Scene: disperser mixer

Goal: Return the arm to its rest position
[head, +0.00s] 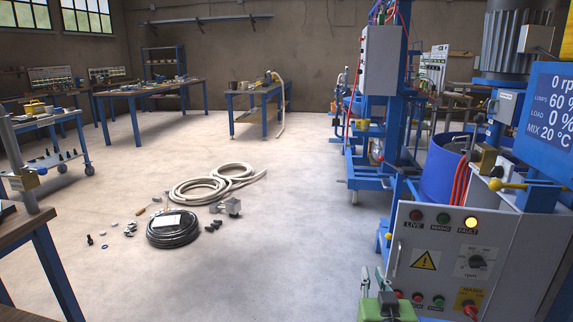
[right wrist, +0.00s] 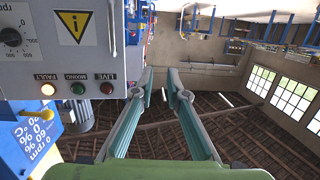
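My right gripper (head: 377,276) shows at the bottom edge of the head view, its green body low and its fingers pointing away. It stands in front of the grey control cabinet (head: 438,262), left of its buttons. In the right wrist view, the two fingers of this gripper (right wrist: 160,82) are apart with nothing between them. That view is turned over, with the cabinet (right wrist: 72,75) at upper left. I see no contact between the fingers and the cabinet. My left gripper is not in view.
The amber fault lamp (head: 471,222) is lit. A blue display (head: 549,115) and blue vat (head: 443,170) stand at right. A black hose coil (head: 173,231) and pale hose (head: 190,190) lie on the floor. A workbench (head: 25,228) stands at near left.

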